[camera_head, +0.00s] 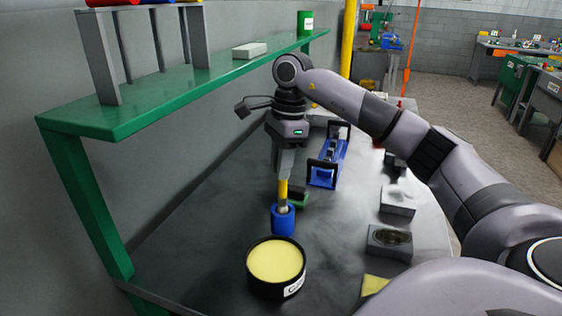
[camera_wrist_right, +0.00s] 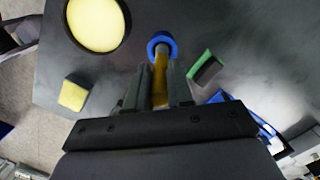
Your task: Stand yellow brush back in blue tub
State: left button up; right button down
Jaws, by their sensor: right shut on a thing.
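The yellow brush (camera_head: 283,190) is upright, held by my right gripper (camera_head: 284,172), which is shut on its upper part. Its pale lower end shows at the mouth of the blue tub (camera_head: 283,222), a small round tub standing on the dark worktop. In the right wrist view, the brush (camera_wrist_right: 160,80) runs between the two fingers (camera_wrist_right: 158,88) to the opening of the blue tub (camera_wrist_right: 153,38). I cannot tell how deep the lower end sits. My left gripper is not in view.
A black round tin with a yellow top (camera_head: 275,262) stands just in front of the tub. A green-and-black block (camera_head: 300,197) lies close behind it. A blue fixture (camera_head: 328,158) stands farther back. Grey blocks (camera_head: 389,242) line the right. A green shelf (camera_head: 180,95) overhangs the left.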

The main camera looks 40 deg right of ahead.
aim_at(281, 205)
jog(key=shift+f+b, duration=1.05)
jog(key=shift+f, duration=0.85)
jog(key=c, duration=0.9)
grip_release()
jog(key=shift+r, duration=0.1)
jog(key=shift+s+d+r, duration=0.1)
jog(key=shift+d+r, duration=0.05)
jog(key=shift+r, duration=1)
jog(key=shift+d+r, duration=0.15)
jog(key=shift+r, duration=1.05)
jog(key=shift+s+d+r, duration=0.1)
jog(key=shift+d+r, duration=0.05)
jog(key=shift+r, duration=1)
